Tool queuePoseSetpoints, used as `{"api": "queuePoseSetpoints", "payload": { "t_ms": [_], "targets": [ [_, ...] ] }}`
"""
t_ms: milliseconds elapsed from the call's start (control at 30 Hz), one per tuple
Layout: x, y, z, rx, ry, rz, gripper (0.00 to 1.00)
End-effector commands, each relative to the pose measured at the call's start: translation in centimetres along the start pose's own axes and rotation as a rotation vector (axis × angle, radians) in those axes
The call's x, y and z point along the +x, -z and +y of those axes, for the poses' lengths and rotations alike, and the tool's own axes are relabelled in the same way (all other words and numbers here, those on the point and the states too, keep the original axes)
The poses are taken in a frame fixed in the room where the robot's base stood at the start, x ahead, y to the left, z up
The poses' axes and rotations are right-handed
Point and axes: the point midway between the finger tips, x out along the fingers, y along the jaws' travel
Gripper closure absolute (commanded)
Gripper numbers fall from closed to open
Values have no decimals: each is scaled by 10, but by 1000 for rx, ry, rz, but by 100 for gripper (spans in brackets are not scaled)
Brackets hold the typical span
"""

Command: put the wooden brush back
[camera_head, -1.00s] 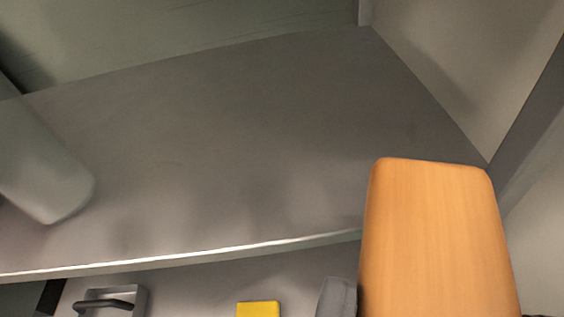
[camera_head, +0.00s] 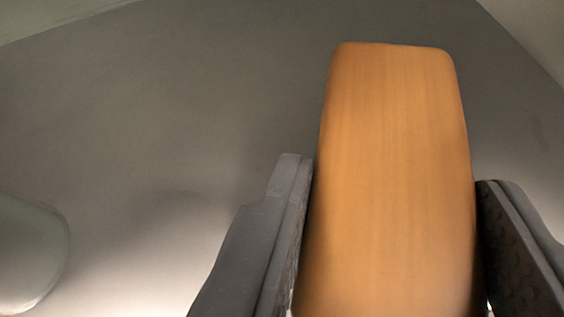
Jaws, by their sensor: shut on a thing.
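The wooden brush (camera_head: 393,170) shows as a smooth orange-brown wooden block with rounded corners, right of the middle of the picture. My gripper (camera_head: 395,190) is shut on it, with one dark grey finger along each side. The block's far end reaches out past the fingertips over a grey shelf surface (camera_head: 180,110). Its near end runs out of the bottom of the picture. No bristles show. I cannot tell whether the brush touches the shelf or is held above it.
A pale rounded object (camera_head: 30,255) stands at the left edge, apart from my gripper. A light wall (camera_head: 530,35) meets the shelf at the upper right. The shelf between the pale object and the brush is bare.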

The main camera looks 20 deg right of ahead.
Motion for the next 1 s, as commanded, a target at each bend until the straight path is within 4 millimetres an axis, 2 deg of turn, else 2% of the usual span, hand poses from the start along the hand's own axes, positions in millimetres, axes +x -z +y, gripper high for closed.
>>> {"api": "queuePoseSetpoints", "payload": {
  "t_ms": [267,533,767,800,867,1000],
  "targets": [
    [8,4,-10,2,0,2,92],
    [24,-26,-9,-3,-1,1,92],
    [24,-28,-10,-1,0,0,92],
    [24,-28,-10,-1,0,0,52],
    [24,-28,-10,-1,0,0,36],
    [24,-28,-10,-1,1,1,33]
  ]
}}
